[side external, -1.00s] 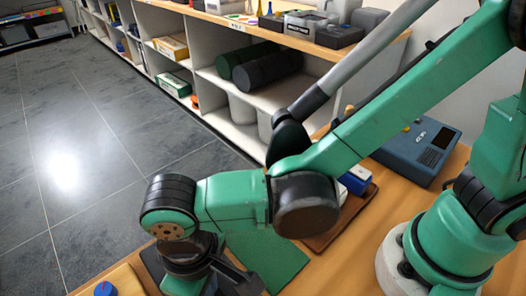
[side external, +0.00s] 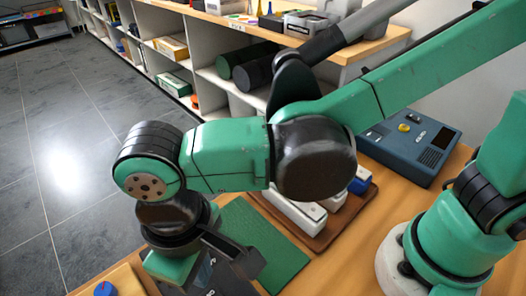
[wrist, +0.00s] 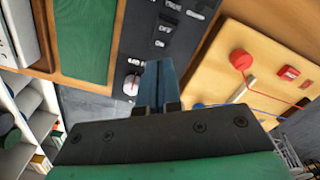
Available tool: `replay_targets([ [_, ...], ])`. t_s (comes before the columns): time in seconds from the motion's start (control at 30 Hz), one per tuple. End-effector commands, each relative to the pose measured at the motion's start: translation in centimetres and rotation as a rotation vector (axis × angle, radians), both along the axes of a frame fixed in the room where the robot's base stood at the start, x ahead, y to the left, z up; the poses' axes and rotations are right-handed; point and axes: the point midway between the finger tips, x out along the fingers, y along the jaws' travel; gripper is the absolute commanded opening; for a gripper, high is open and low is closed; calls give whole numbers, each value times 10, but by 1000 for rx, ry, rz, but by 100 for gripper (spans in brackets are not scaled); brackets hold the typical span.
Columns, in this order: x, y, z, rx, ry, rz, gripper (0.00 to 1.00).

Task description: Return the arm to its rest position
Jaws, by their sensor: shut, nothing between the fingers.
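My gripper (wrist: 158,84) shows in the wrist view with its two blue-grey fingers together and nothing between them. It is over a dark instrument panel (wrist: 160,32) with white labels and a knob. From this view I cannot tell the height of the gap. In the side external view, my green and black arm reaches left across the wooden table (side external: 330,270), its wrist bent down at the lower left.
A green mat (side external: 262,250) lies beside a brown tray (side external: 368,195) holding white and blue items. A blue instrument box (side external: 415,145) stands near the arm base. A wooden board (wrist: 240,60) with a red knob and wires lies beside the dark panel. Shelves (side external: 215,75) stand behind.

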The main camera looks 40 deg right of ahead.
Motion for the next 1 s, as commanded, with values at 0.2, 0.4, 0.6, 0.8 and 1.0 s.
replay_targets([
  [0.2,0,0,16,0,0,0,0],
  [0.4,0,0,18,0,0,0,0],
  [0.6,3,-4,19,7,-6,-10,0],
  [0.8,39,-61,34,98,-102,-136,0],
  [1.0,68,-161,46,186,-327,-328,0],
])
